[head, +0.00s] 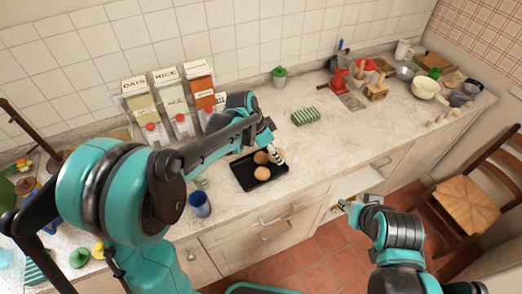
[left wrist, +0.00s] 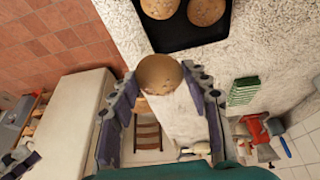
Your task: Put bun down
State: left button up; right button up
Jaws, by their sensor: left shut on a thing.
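My left gripper (head: 277,156) is at the right side of a black tray (head: 246,178) on the counter. In the left wrist view its fingers are closed around a round brown bun (left wrist: 159,73). Two more buns lie on the tray, one at the back (head: 261,158) and one in front (head: 262,174); the tray (left wrist: 190,38) also shows in the left wrist view. I cannot tell whether the held bun touches the tray. My right gripper (head: 345,206) is low in front of the counter, away from the tray; its jaws are too small to read.
A blue cup (head: 200,204) stands left of the tray near the front edge. Food dispensers (head: 170,95) stand behind my left arm. A green striped block (head: 306,116) lies behind and right of the tray. The counter right of the tray is clear.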

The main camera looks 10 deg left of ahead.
pick_arm(q)
jog(key=shift+w+a, duration=0.1)
jog(key=shift+a, duration=0.1)
jog(key=b, duration=0.3)
send_over(246, 175)
jog(key=a, duration=0.1)
jog(key=f, duration=0.6)
jog(key=shift+s+a+f, duration=0.2)
jog(key=shift+s+f, duration=0.15)
jog(key=shift+s, duration=0.05)
jog(key=shift+f+b, duration=0.6)
jog(key=shift+f, duration=1.3)
jog(key=shift+f, duration=0.15)
jog(key=o, duration=1.1)
jog(key=shift+o, duration=0.2)
